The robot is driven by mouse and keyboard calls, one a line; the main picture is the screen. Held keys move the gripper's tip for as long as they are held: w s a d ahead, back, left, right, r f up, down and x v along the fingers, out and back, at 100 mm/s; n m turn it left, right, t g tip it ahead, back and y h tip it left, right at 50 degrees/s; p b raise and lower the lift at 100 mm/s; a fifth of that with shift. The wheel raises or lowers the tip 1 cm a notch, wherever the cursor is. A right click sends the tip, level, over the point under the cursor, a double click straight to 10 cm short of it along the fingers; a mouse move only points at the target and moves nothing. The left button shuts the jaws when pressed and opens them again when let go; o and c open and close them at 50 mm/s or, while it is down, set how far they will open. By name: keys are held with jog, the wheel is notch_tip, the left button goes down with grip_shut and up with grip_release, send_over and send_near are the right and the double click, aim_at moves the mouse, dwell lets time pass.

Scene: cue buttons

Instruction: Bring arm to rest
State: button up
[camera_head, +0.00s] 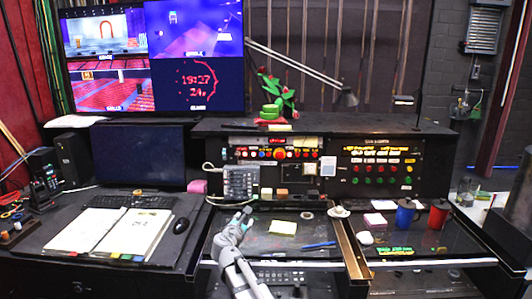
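My arm reaches up from the bottom edge of the head view, left of centre. My gripper (245,214) is over the left part of the dark desk top (268,243), just in front of and below the small grey keypad box (240,182). The gripper is small and dark here, so I cannot tell whether its fingers are apart. I see nothing clearly held in it. The cue panel (279,153) with a large red button and several small ones stands upright behind it. A second panel (381,167) with green and red buttons is to its right.
A yellow note pad (283,227) and a blue pen (319,245) lie right of my gripper. A blue mug (405,215) and a red mug (438,214) stand further right. An open binder (110,231) and a black mouse (181,225) lie left. A monitor (138,155) stands behind them.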

jog(key=s+d+f+m+g+h, duration=0.1)
jog(key=s+d+f+m+g, duration=0.35)
jog(key=d+m, duration=0.45)
jog(key=s+d+f+m+g+h, duration=0.1)
jog(key=s+d+f+m+g, duration=0.45)
jog(key=d, duration=0.55)
jog(key=s+d+f+m+g+y+b, duration=0.1)
jog(key=s+d+f+m+g+y, duration=0.15)
jog(key=s+m, duration=0.5)
jog(key=s+d+f+m+g+y, duration=0.2)
jog(key=s+f+m+g+y, duration=0.15)
jog(key=s+m, duration=0.45)
jog(key=s+f+n+b, duration=0.1)
jog(key=s+f+b, duration=0.2)
jog(key=f+b, duration=0.65)
notch_tip(320, 180, up, 14)
jog(key=p, duration=1.5)
jog(key=shift+r, duration=0.2)
